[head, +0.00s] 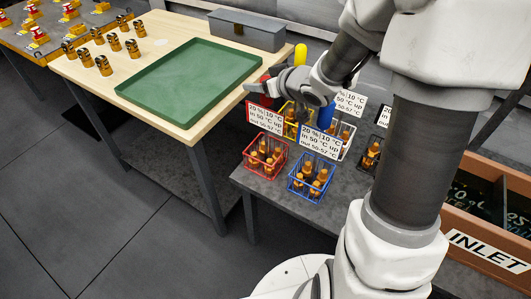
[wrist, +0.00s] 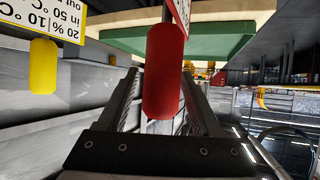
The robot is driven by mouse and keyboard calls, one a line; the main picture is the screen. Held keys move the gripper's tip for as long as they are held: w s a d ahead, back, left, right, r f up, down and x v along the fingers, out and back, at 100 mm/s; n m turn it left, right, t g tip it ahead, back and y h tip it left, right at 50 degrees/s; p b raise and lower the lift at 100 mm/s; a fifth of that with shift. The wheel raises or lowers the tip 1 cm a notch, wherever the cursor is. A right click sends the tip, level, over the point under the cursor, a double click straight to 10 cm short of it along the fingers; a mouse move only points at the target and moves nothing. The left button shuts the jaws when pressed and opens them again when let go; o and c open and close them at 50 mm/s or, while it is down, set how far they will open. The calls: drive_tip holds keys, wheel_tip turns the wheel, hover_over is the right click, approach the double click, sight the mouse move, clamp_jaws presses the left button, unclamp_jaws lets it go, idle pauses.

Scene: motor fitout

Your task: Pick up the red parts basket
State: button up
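The red parts basket (head: 265,157) is a wire basket holding several brown bottles. It stands at the front left of the low grey bench, with a white label plate above it. Its upright red handle (wrist: 164,75) shows large in the wrist view, between the two fingers of my gripper (wrist: 160,85). The fingers are apart, with visible gaps on both sides of the handle. In the head view my gripper (head: 258,88) is level with the handle's top and partly hides it.
A blue basket (head: 311,179) stands close to the right of the red one. Baskets with yellow (head: 300,54) and white frames stand behind. A wooden table with a green tray (head: 190,82) is to the left. A brown INLET crate (head: 487,250) is at right.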

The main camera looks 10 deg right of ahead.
clamp_jaws()
idle(1.1)
drive_tip(key=shift+w+r, duration=0.1)
drive_tip(key=shift+r, duration=0.05)
